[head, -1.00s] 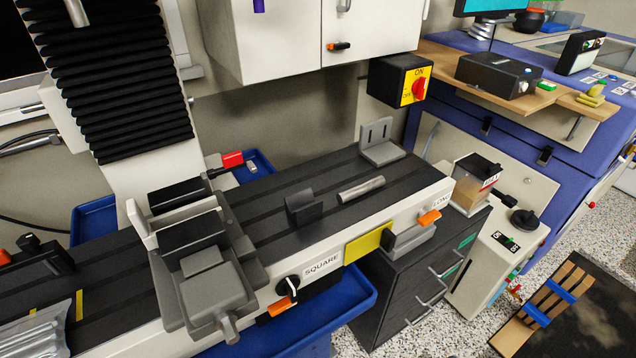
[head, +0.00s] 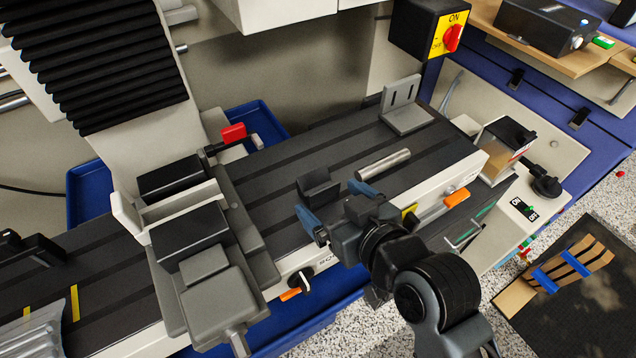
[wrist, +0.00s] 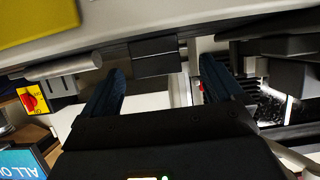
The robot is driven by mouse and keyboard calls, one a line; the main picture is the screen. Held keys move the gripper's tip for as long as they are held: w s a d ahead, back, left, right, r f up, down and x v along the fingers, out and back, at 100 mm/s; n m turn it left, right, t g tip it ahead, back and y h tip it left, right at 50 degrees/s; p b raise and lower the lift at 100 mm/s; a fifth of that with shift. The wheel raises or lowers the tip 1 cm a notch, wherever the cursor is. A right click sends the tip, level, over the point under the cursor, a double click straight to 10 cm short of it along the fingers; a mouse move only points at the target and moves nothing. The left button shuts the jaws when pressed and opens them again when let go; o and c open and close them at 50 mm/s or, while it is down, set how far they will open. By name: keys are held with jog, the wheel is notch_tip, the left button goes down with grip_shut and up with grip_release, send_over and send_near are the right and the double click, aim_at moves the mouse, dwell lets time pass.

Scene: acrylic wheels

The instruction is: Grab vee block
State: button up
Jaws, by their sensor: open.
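The vee block, a small dark block (head: 318,188), stands on the black slotted machine table, left of a metal cylinder. In the wrist view the dark block (wrist: 155,57) shows between and just beyond my fingertips. My gripper (head: 335,204) is open, its two blue fingers apart and pointing at the block from the table's front side. In the wrist view my gripper (wrist: 163,70) has nothing between its fingers that I can see held. Whether a finger touches the block cannot be told.
A metal cylinder (head: 384,165) lies close to the right of the block. A grey angle plate (head: 405,108) stands farther right. A large vise (head: 200,250) fills the left of the table. Bare slotted table lies behind the block.

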aim_at(326, 193)
jog(key=x, duration=0.4)
jog(key=shift+w+d+f+p, duration=0.1)
jog(key=shift+w+p, duration=0.1)
jog(key=shift+p, duration=0.1)
jog(key=c, duration=1.6)
jog(key=shift+c, duration=0.5)
